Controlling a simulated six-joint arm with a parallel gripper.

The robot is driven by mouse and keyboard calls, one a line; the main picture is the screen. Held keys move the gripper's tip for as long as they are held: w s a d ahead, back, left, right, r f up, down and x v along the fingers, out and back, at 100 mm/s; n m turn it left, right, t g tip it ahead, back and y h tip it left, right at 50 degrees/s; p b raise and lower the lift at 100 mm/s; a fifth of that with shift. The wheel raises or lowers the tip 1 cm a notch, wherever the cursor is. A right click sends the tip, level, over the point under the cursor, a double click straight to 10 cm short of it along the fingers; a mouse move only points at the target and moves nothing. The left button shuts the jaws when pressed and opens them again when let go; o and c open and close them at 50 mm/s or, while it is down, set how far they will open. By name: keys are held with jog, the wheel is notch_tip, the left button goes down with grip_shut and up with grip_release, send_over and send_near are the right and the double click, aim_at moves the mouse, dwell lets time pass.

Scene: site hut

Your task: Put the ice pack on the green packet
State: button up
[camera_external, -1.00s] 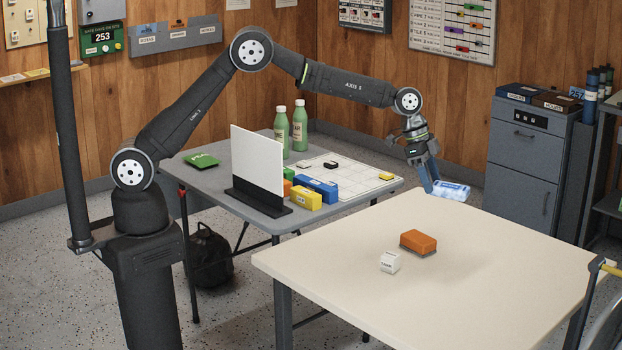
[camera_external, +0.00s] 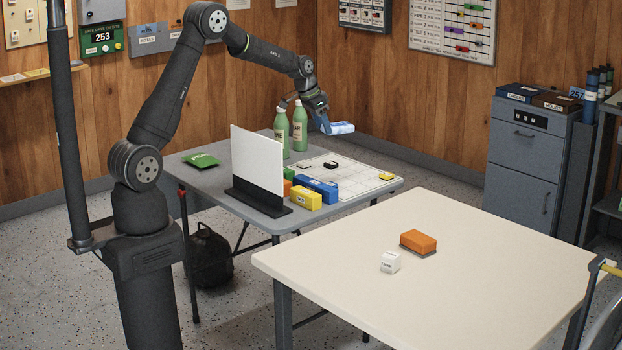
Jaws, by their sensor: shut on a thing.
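The ice pack (camera_external: 342,128) is a small pale blue and white pack. My gripper (camera_external: 325,126) is shut on it and holds it in the air above the far right part of the grey table. The green packet (camera_external: 201,160) lies flat at the left end of the grey table, to the left of the white upright panel. My gripper is well to the right of the packet, with the panel and the bottles between them in the picture.
Two green bottles (camera_external: 299,127) stand behind the white panel (camera_external: 257,165) on the grey table (camera_external: 226,190). Blue (camera_external: 317,187) and yellow (camera_external: 306,197) boxes sit right of the panel. The cream table (camera_external: 340,252) holds an orange block (camera_external: 418,242) and a white cube (camera_external: 390,262).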

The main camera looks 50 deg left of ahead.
jog(key=s+a+n+y, duration=0.1)
jog(key=s+a+n, duration=0.15)
jog(key=a, duration=0.65)
jog(key=s+a+n+y, duration=0.1)
jog(key=s+a, duration=0.3)
jog(key=a, duration=0.5)
jog(key=n+y, duration=0.1)
jog(key=n, duration=0.3)
send_over(199, 161)
jog(key=s, duration=0.1)
notch_tip(199, 161, down, 12)
jog(key=f, duration=0.1)
jog(key=shift+s+d+f, duration=0.1)
jog(key=shift+d+f, duration=0.05)
jog(key=shift+f, duration=0.7)
jog(key=shift+s+d+f, duration=0.1)
jog(key=shift+d+f, duration=0.05)
jog(key=shift+f, duration=0.7)
jog(key=shift+f, duration=0.1)
jog(key=o, duration=1)
jog(key=shift+o, duration=0.2)
